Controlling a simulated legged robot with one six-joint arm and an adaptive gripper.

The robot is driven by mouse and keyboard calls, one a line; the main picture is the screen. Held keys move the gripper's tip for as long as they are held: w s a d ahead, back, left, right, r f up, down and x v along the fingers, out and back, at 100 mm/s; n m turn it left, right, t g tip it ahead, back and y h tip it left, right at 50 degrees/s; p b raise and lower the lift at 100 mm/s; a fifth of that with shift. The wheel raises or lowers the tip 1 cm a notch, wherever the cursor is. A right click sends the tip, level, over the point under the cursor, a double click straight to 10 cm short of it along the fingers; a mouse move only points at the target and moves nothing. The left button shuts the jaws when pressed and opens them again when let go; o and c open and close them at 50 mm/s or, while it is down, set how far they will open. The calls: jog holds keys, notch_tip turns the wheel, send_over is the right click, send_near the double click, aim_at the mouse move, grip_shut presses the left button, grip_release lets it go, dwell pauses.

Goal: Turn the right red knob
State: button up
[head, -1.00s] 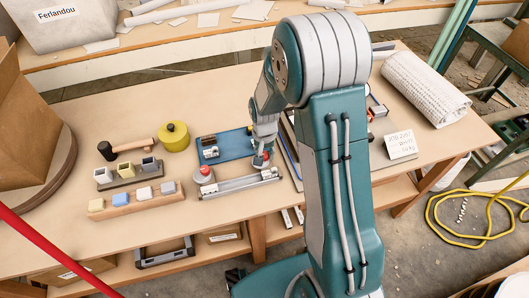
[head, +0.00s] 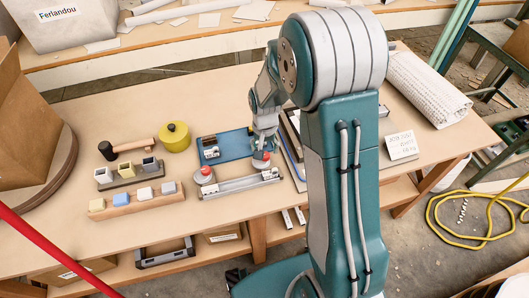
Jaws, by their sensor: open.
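Two red knobs stand on a metal fixture (head: 243,184) near the front of the table. The left red knob (head: 205,171) is in clear view on its round grey base. The right red knob (head: 261,156) is partly hidden by my gripper (head: 262,148), which points down at its top. My gripper is open, with its fingers around or just above this knob; contact cannot be told from this view. The face of the fixture and the knob's lower part are too small to read.
A blue tray (head: 224,145) lies just behind the fixture. A white card (head: 401,145) and a woven roll (head: 428,87) lie to the right.

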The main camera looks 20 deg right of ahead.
notch_tip(320, 180, up, 9)
jog(key=shift+f, duration=0.1)
dwell(0.5)
jog(key=s+r+n+t, duration=0.4)
jog(key=s+r, duration=1.2)
jog(key=s, duration=0.5)
jog(key=shift+r+n+t, duration=0.3)
jog(key=shift+t, duration=0.5)
